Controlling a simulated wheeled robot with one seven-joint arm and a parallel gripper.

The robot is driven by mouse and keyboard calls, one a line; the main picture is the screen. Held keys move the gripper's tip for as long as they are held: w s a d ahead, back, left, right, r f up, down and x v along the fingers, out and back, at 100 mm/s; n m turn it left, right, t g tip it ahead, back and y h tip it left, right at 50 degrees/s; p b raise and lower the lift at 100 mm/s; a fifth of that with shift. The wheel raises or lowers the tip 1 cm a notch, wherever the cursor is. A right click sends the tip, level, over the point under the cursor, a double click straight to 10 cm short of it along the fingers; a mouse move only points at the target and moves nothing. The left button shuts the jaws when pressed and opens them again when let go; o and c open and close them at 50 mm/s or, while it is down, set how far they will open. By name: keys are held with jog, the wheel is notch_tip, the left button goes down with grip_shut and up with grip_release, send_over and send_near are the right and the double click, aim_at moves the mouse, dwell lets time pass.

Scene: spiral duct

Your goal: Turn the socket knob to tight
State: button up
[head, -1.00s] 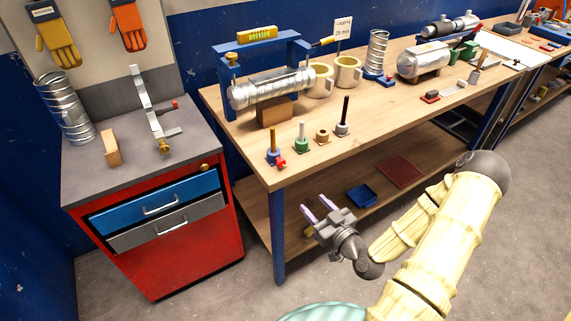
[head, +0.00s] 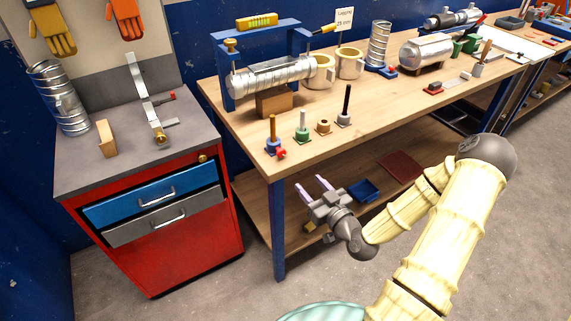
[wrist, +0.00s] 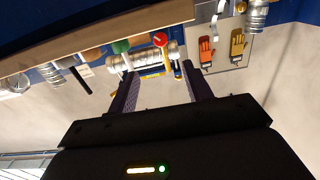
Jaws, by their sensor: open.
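A small blue socket (head: 273,148) with an upright orange-brown peg stands at the near left corner of the workbench top. A red knob (head: 281,153) sits on its right side; how tight it is cannot be told. In the wrist view, upside down, a red knob (wrist: 160,40) shows beyond the fingers. My gripper (head: 311,184) is open and empty, in front of the bench and below the level of its top, apart from the socket. It also shows in the wrist view (wrist: 157,72), with clear space between its fingers.
A silver duct (head: 272,76) lies under a blue frame. A red cabinet (head: 175,245) stands left. The bench edge lies between gripper and socket.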

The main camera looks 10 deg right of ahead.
aim_at(283, 154)
jog(key=x, duration=1.3)
jog(key=shift+w+a+b, duration=0.2)
jog(key=shift+w+b, duration=0.15)
jog(key=shift+b, duration=0.05)
jog(key=c, duration=1)
